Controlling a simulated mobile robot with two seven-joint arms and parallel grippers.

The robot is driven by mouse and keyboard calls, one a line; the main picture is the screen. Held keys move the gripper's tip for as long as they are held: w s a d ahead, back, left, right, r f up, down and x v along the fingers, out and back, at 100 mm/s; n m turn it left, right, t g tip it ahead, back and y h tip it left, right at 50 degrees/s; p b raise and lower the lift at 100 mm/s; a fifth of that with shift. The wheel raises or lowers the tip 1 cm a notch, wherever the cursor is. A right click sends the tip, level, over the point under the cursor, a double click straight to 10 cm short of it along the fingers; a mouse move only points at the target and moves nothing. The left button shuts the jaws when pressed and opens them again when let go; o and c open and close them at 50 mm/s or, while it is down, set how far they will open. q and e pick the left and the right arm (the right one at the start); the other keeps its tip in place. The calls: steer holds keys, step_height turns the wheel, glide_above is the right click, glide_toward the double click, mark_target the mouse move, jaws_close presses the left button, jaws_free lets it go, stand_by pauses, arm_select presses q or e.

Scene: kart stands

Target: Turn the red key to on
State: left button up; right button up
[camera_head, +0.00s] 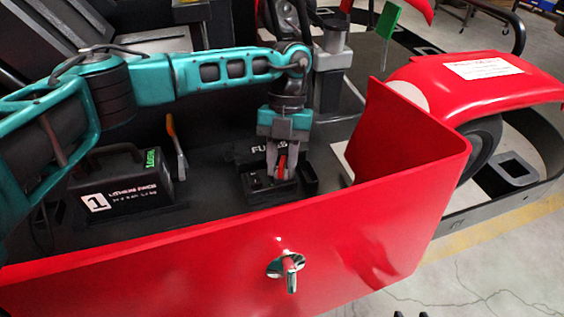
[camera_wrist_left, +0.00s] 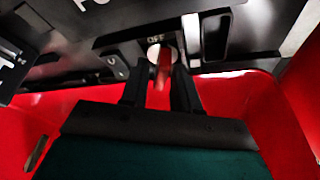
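The red key (camera_head: 282,166) sits on a small black switch box (camera_head: 262,194) inside the red kart's body. In the left wrist view the red key (camera_wrist_left: 166,64) stands upright in front of a pale round face, just under the label "OFF". My left gripper (camera_head: 280,168) points down over the box, its fingers on either side of the key. In the left wrist view a gap shows between the left finger and the key, so the gripper (camera_wrist_left: 162,92) looks open around it. Two dark tips of my right gripper (camera_head: 410,314) show apart at the bottom edge.
A black battery box (camera_head: 120,185) marked 1 and an orange-tipped lever (camera_head: 175,145) stand left of the switch box. A red panel (camera_head: 330,235) with a metal T-handle (camera_head: 288,268) rises in front. A red fender (camera_head: 470,85) is at the right.

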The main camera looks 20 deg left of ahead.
arm_select(q)
steer(key=shift+o, duration=1.2)
steer(key=shift+f, duration=0.1)
